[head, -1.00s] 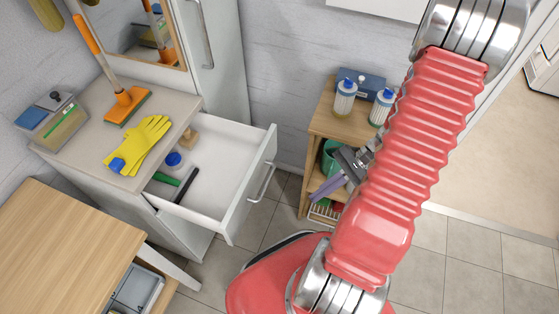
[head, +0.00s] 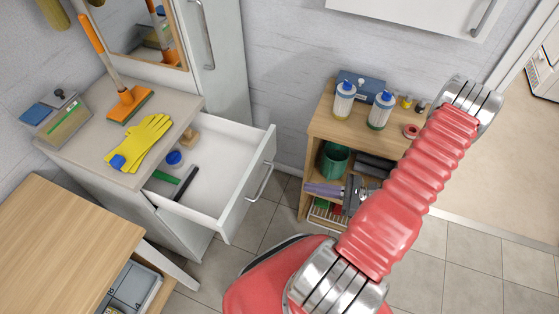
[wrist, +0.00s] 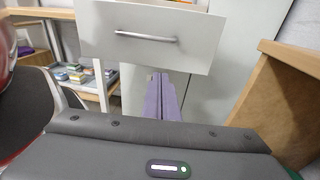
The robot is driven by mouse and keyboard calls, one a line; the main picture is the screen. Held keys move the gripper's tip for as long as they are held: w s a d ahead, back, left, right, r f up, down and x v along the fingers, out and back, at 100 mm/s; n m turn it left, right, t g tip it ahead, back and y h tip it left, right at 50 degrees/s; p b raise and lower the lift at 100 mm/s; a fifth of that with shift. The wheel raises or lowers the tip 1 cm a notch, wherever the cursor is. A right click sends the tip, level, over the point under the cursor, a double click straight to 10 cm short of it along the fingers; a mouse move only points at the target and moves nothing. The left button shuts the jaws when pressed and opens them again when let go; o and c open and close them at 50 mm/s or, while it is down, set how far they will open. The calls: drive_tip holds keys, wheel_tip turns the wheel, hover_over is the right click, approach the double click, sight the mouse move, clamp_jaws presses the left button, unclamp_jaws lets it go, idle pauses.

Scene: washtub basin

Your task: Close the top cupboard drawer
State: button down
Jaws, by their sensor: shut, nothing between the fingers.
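The top cupboard drawer (head: 256,187) is pulled well out of the white cupboard (head: 172,222), with its inside showing in the head view. Its front carries a silver bar handle (head: 262,182). In the wrist view the drawer front (wrist: 190,48) and handle (wrist: 146,37) face me at the top. My gripper (head: 308,188) is right of the drawer front in the head view, apart from it, with its purple fingers pointing left. In the wrist view the gripper (wrist: 160,78) is shut and empty, and its tips appear just below the drawer front.
The drawer holds a blue-lidded jar (head: 174,158) and other small items. A wooden shelf (head: 318,125) with bottles stands behind my arm. A wooden table (head: 60,240) is at left. Floor shows between.

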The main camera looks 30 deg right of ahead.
sight(267, 158)
drive_tip(key=w+d+r+t, duration=0.1)
drive_tip(key=w+d+r+m+t+h, duration=0.1)
drive_tip(key=shift+w+d+r, duration=0.2)
drive_tip(key=shift+d, duration=0.2)
drive_tip(key=shift+x, duration=7.05)
drive_tip(key=shift+r, duration=0.1)
